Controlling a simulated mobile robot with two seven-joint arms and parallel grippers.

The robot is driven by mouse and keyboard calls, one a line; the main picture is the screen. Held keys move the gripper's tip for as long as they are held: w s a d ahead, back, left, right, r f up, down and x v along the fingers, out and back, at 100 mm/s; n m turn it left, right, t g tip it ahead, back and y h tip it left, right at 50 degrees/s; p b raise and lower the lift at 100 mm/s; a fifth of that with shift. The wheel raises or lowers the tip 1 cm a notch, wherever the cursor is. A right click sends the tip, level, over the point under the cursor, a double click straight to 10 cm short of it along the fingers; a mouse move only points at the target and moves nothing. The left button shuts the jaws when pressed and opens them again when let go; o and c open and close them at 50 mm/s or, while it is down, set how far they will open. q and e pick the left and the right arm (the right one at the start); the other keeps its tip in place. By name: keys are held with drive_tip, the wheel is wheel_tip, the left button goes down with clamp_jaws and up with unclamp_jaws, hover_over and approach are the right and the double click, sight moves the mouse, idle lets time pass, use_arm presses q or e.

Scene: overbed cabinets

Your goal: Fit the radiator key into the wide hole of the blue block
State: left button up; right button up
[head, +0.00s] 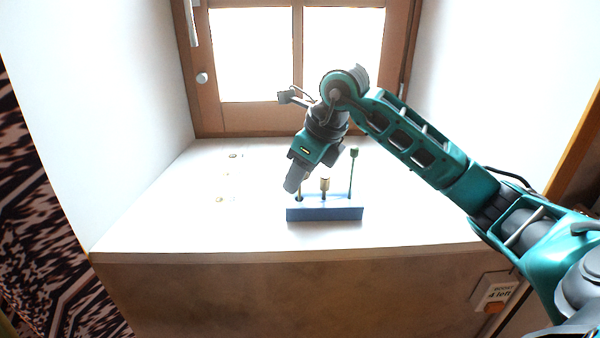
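The blue block (325,213) stands on the pale cabinet top, near its front edge. A brass-headed piece (324,184) stands upright in its middle, and a taller thin green piece (352,172) stands toward its right end. My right gripper (292,187) points down over the block's left end, by a dark hole (298,198). A bit of brass-coloured shaft (300,188) shows just behind the fingertips, over that hole. The fingers are seen edge-on, so their gap and any grip are hidden. I cannot tell which piece is the radiator key. My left gripper is out of view.
Small brass bits (219,199) lie on the top left of the block, with another small one (233,156) farther back. White walls close in both sides, and a wooden-framed window (252,115) stands behind. The front left of the top is clear.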

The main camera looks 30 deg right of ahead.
drive_tip(key=p+v, duration=0.1)
drive_tip(key=v, duration=1.2)
drive_tip(key=shift+f, duration=0.1)
idle(0.4)
idle(0.6)
